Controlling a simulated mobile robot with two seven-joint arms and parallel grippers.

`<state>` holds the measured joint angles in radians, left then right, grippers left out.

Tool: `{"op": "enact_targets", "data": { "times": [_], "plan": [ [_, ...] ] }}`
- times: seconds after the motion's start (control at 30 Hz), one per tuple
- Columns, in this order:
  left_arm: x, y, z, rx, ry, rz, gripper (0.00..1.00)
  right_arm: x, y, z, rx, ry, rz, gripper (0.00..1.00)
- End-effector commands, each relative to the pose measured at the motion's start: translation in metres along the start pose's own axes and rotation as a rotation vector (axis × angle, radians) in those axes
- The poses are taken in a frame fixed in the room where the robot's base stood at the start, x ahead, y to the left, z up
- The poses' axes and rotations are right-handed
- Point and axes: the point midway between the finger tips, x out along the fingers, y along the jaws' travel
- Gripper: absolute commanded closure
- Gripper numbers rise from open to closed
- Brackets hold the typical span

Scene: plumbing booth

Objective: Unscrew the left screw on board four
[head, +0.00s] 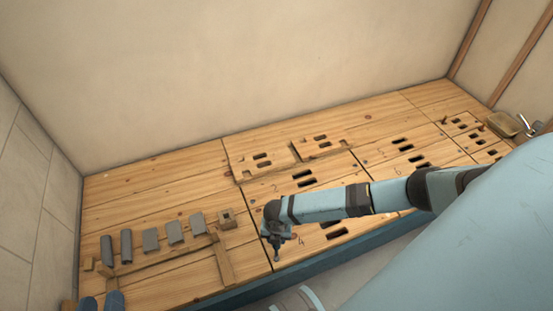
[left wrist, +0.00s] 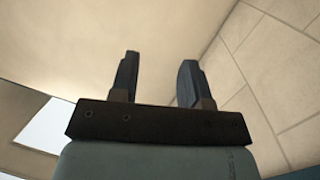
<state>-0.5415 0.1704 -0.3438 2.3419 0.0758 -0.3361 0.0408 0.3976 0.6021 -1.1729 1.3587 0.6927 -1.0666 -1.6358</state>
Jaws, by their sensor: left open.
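The board marked 4 (head: 303,253) is a wooden panel with dark slots near the front edge of the workbench, in the head view. My right gripper (head: 277,254) hangs over its left end, pointing down. I cannot tell whether its fingers are apart, nor whether it touches anything. No left screw shows clearly there; the right gripper covers that spot.
Several grey blocks (head: 150,239) lie in a row on the left of the wooden bench. A small wooden block with a hole (head: 227,217) and a wooden strip (head: 223,262) lie near my right gripper. A tan object (head: 503,124) is at the far right.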

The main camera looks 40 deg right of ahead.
Motion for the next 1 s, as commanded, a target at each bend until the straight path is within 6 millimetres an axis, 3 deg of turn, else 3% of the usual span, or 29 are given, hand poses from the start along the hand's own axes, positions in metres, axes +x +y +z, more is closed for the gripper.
{"op": "enact_targets", "data": {
  "times": [0.6, 1.0],
  "plan": [
    [-0.018, -0.022, 0.046, 0.024, -0.247, -0.078, 0.57, -0.029, 0.000, 0.000, 0.000, 0.000, 0.000, 0.90],
    [-0.018, -0.022, 0.048, 0.025, -0.250, -0.079, 0.57, -0.036, 0.006, 0.005, 0.050, -0.001, 0.003, 0.90]
  ]
}}
